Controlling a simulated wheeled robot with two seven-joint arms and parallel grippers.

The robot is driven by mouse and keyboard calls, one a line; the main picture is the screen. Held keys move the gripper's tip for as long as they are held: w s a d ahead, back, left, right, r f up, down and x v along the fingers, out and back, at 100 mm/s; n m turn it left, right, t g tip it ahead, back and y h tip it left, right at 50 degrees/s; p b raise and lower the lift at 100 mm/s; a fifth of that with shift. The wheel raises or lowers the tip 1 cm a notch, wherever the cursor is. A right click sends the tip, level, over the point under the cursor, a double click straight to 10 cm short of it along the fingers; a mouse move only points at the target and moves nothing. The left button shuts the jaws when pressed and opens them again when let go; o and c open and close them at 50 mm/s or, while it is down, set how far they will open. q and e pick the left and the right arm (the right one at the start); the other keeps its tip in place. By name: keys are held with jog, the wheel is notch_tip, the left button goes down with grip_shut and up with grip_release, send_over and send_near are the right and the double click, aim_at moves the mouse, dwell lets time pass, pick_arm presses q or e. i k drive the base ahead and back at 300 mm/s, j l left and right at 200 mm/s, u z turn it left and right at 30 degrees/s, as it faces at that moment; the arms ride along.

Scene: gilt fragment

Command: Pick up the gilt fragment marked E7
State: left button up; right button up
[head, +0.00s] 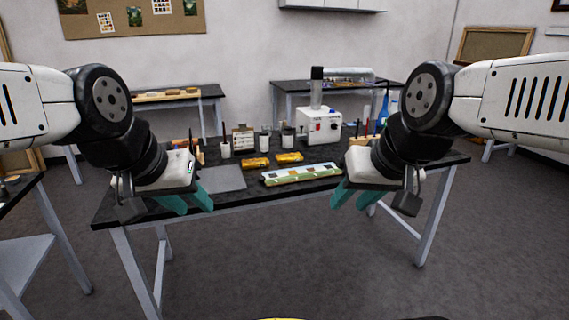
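Two small gold pieces lie on the dark tabletop (132,210): a left one (255,162) and a right one (289,157). A long pale green and white piece with gilt edges and dark spots (301,175) lies in front of them. No E7 marking is readable at this size, so I cannot tell which piece bears it. My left gripper (191,202) hangs at the front left of the table, its teal fingers apart and empty. My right gripper (350,198) hangs at the front right, fingers apart and empty. Neither touches a piece.
A grey mat (222,179) lies left of the long piece. Brush holders stand near both arms. A side table (22,240) is at far left.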

aim_at(290, 158)
jog(key=i+l+u, duration=0.25)
jog(key=i+l, duration=0.5)
jog(key=i, duration=0.25)
jog(key=i+l+u, duration=0.25)
jog(key=i+l, duration=0.65)
